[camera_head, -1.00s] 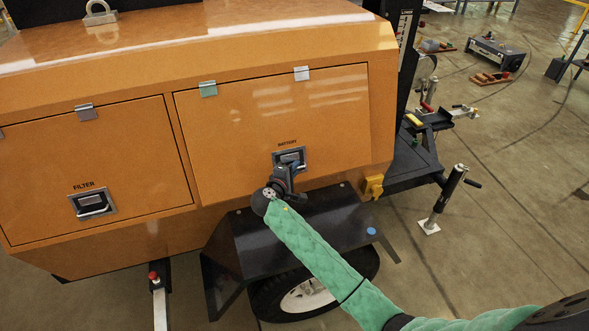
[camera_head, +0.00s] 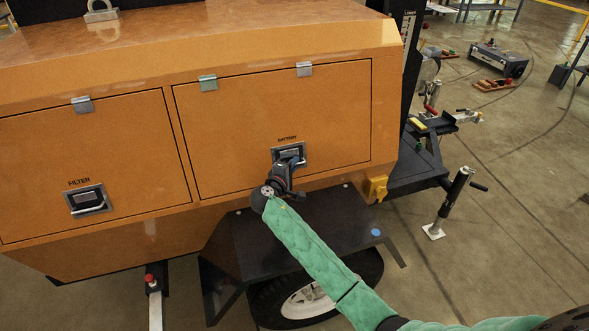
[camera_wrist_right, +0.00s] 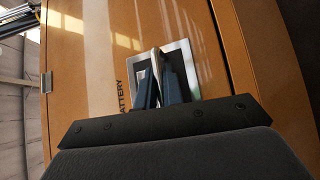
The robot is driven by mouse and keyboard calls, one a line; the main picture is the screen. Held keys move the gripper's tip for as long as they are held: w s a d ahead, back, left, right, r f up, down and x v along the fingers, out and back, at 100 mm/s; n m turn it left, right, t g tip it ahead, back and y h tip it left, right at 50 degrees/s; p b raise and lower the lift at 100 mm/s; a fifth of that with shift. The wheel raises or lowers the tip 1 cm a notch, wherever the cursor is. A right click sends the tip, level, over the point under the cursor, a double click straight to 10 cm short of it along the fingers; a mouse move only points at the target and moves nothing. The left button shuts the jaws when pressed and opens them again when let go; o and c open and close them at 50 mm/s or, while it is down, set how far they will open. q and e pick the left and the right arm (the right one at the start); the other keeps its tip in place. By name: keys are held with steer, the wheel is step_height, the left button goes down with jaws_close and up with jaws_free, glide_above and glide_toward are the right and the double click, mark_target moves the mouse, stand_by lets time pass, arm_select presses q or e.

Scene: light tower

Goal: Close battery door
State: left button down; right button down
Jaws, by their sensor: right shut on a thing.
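The orange battery door (camera_head: 240,120), labelled BATTERY, lies flat in its frame on the side of the orange tower body and looks closed. Two hinges sit along its top edge. My left gripper is in neither view.
The filter door (camera_head: 80,160), with its own latch (camera_head: 88,200), is closed at left. A black fender (camera_head: 300,235) over a wheel juts out below the battery door, under my right arm. A jack stand (camera_head: 452,200) and hitch stand at right. Open floor lies farther right.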

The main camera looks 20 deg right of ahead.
steer(key=shift+w, duration=0.1)
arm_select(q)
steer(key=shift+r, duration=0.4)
arm_select(e)
steer(key=c, duration=1.6)
jaws_free()
steer(key=shift+w, duration=0.1)
steer(key=shift+o, duration=0.3)
steer(key=shift+f, duration=0.1)
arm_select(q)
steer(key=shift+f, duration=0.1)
